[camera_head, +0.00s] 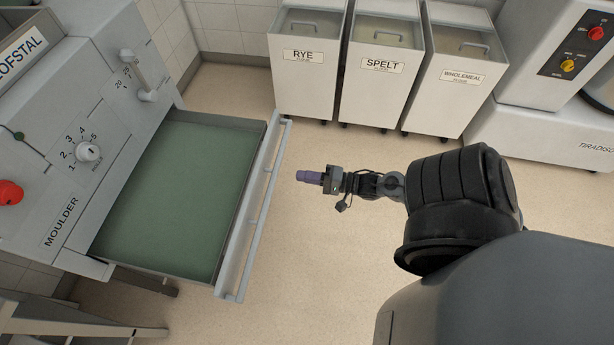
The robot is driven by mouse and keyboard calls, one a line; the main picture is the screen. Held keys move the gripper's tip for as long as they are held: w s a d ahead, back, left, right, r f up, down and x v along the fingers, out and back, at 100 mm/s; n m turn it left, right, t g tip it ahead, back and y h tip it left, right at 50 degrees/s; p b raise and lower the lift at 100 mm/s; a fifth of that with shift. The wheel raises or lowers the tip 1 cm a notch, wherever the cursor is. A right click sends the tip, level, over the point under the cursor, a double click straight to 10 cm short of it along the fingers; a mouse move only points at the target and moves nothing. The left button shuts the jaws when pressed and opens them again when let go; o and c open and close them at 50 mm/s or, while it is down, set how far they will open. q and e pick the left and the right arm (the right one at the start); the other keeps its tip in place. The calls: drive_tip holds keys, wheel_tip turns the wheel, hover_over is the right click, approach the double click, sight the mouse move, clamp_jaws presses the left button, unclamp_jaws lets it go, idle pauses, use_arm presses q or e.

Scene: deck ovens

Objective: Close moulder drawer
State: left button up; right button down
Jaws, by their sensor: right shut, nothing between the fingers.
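The moulder (88,110) is a grey machine at the left with a dial and a red button. Its drawer (246,212) is pulled out to the right and stands open, with a green bottom and a long bar handle (262,205) along its outer front. My right gripper (301,176) is shut and empty, with purple fingertips pointing left toward the drawer front. A small gap shows between the fingertips and the handle. My left gripper does not show.
Three white flour bins, labelled rye (304,80), spelt (380,90) and wholemeal (446,95), stand along the back wall. Another machine (540,120) with red and yellow knobs stands at the back right. The tan floor (310,270) in front of the drawer is clear.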

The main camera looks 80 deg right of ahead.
sight(260, 169)
drive_tip(key=w+b, duration=0.1)
drive_tip(key=w, duration=0.2)
drive_tip(key=w+b, duration=0.1)
drive_tip(key=w, duration=0.2)
drive_tip(key=w+b, duration=0.1)
drive_tip(key=w, duration=0.2)
drive_tip(key=shift+w+a, duration=0.35)
drive_tip(key=shift+w, duration=0.05)
drive_tip(key=shift+w+b, duration=0.35)
drive_tip(key=shift+w, duration=0.2)
drive_tip(key=shift+w, duration=0.1)
